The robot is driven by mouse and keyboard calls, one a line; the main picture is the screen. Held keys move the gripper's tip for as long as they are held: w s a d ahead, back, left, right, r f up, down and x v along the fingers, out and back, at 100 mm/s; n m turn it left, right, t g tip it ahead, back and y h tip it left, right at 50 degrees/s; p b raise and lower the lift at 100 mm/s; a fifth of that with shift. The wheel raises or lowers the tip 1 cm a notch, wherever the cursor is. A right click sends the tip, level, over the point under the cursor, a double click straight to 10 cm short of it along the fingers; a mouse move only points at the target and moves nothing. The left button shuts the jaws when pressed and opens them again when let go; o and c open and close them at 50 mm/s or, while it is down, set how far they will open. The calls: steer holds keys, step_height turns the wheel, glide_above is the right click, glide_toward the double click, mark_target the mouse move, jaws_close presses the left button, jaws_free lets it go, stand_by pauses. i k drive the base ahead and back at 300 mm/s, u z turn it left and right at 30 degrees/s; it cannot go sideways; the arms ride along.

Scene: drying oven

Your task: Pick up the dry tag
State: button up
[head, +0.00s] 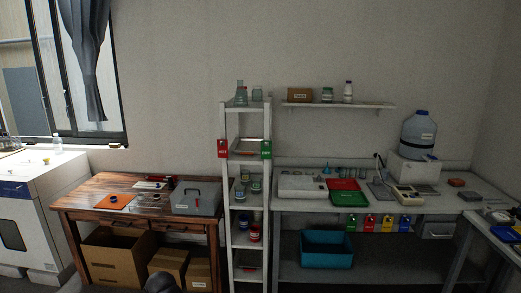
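A red tag (222,148) hangs at the left post of the narrow white shelf rack (233,190). A green tag (266,149) hangs at its right post, at about the same height. My gripper is not in view; a dark rounded shape at the bottom edge may be part of my arm.
The rack holds glassware and jars. A wooden table (140,203) with a grey toolbox (196,199) stands left of it. The right bench (300,205) carries red and green trays and instruments; a blue bin (327,250) sits below. Cardboard boxes lie under the wooden table.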

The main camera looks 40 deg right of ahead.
mark_target(265, 151)
steer(key=z, duration=0.4)
steer(key=i, duration=1.05)
steer(key=z, duration=0.55)
